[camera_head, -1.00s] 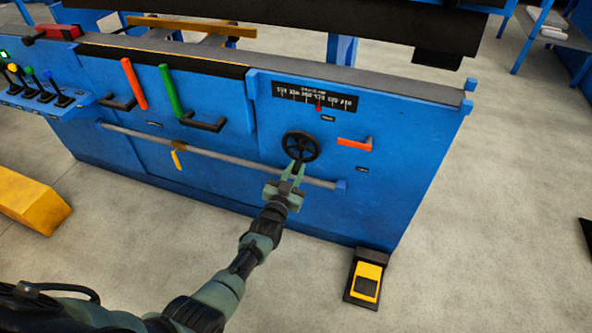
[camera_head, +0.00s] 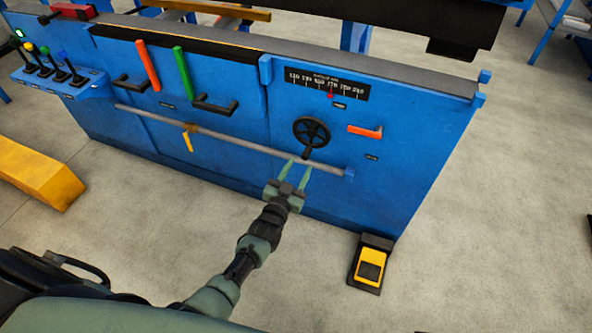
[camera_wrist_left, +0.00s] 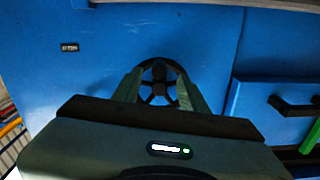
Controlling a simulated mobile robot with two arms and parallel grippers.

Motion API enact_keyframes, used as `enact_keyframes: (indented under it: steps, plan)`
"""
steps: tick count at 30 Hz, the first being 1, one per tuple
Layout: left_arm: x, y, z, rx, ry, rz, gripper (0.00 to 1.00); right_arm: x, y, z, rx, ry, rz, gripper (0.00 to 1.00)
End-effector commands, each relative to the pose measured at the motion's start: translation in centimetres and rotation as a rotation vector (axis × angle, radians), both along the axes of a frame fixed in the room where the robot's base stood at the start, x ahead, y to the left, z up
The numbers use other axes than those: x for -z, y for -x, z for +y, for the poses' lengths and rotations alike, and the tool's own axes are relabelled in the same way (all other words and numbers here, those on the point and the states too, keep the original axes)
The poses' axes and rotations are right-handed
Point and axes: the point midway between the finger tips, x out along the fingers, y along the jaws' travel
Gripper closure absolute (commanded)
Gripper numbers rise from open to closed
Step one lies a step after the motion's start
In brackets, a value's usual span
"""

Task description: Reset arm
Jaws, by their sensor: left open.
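My left gripper (camera_head: 299,176) is open and empty. It is just below and in front of the black handwheel (camera_head: 311,131) on the blue machine panel (camera_head: 420,150). In the head view, its fingertips overlap the grey rail (camera_head: 240,145) from my viewpoint. In the left wrist view, the handwheel (camera_wrist_left: 160,82) shows between the two spread green fingers (camera_wrist_left: 159,92), apart from them as far as I can tell. My right gripper is not in view.
A scale with a red pointer (camera_head: 331,94) sits above the handwheel. An orange lever (camera_head: 366,132) is to its right. Red and green handles (camera_head: 178,75) are to the left. A yellow foot pedal (camera_head: 369,271) stands on the floor. A yellow block (camera_head: 38,176) lies left. Bare floor is on the right.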

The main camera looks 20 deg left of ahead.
Motion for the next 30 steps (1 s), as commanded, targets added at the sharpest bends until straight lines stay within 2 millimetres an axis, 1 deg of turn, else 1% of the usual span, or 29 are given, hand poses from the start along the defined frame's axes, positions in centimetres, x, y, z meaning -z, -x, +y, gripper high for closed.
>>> enact_keyframes:
  steps: [1,6,20,23,26,29,30]
  plan:
    - [-0.1,0.8,0.1,0.0,0.0,0.002,0.58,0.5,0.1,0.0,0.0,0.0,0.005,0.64]
    - [0.0,1.8,0.1,0.0,-0.001,0.0,0.58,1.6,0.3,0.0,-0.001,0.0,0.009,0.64]
    - [0.0,1.9,0.1,0.0,-0.001,0.0,0.58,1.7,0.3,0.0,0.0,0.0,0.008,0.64]
    - [0.3,2.1,0.1,0.002,0.0,0.013,0.58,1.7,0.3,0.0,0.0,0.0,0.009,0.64]
    - [1.8,3.2,-0.1,0.013,0.0,0.091,0.58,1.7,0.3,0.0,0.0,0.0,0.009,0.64]
    - [4.7,5.8,-0.5,0.033,0.003,0.253,0.58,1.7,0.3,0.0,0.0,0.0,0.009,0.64]
    - [6.1,7.4,-0.6,0.04,0.003,0.336,0.58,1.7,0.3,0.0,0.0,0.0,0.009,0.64]
